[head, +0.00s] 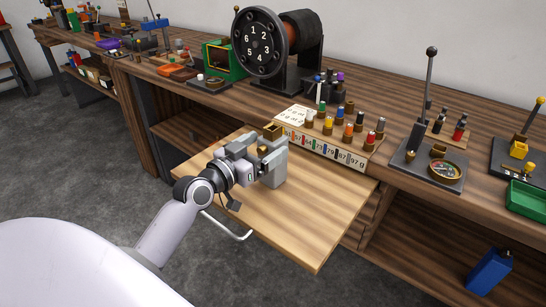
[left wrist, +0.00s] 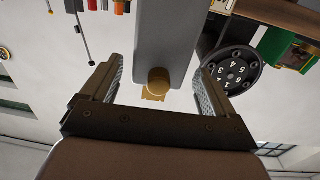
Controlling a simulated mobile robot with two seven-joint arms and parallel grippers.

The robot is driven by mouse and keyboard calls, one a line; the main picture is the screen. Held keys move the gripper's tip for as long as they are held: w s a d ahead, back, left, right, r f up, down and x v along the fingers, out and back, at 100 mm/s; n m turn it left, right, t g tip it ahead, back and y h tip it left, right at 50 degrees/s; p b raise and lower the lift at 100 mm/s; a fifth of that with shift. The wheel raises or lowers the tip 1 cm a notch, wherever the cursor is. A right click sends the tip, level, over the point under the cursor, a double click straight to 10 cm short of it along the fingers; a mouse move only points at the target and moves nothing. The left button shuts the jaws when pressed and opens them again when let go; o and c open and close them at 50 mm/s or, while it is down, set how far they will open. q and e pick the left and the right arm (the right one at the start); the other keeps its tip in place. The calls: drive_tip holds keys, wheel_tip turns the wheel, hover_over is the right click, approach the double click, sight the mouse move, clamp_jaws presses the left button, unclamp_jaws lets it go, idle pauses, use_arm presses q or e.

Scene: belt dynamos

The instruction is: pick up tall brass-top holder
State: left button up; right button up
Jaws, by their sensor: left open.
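The tall brass-top holder is a grey block (head: 279,168) standing on the pulled-out wooden board, with brass at its top (head: 273,130). In the left wrist view its grey body (left wrist: 167,35) comes in from the top edge, and a round brass part (left wrist: 158,80) shows near its end. My left gripper (head: 262,152) is at the upper part of the holder, partly hiding it. In the left wrist view the open fingers (left wrist: 158,85) stand to either side of the brass part, with gaps on both sides. My right gripper is not in view.
The light wooden board (head: 315,235) is otherwise bare. Behind it, a numbered rack (head: 335,145) holds several coloured-top pegs. A black numbered dial (head: 258,42) stands at the back. A lever base with a compass (head: 444,170) is to the right.

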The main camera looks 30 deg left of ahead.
use_arm(q)
drive_tip(key=shift+w+d, duration=0.2)
drive_tip(key=shift+w, duration=0.65)
drive_tip(key=shift+w+d, duration=0.15)
drive_tip(key=shift+w, duration=0.65)
clamp_jaws()
drive_tip(key=shift+r, duration=0.1)
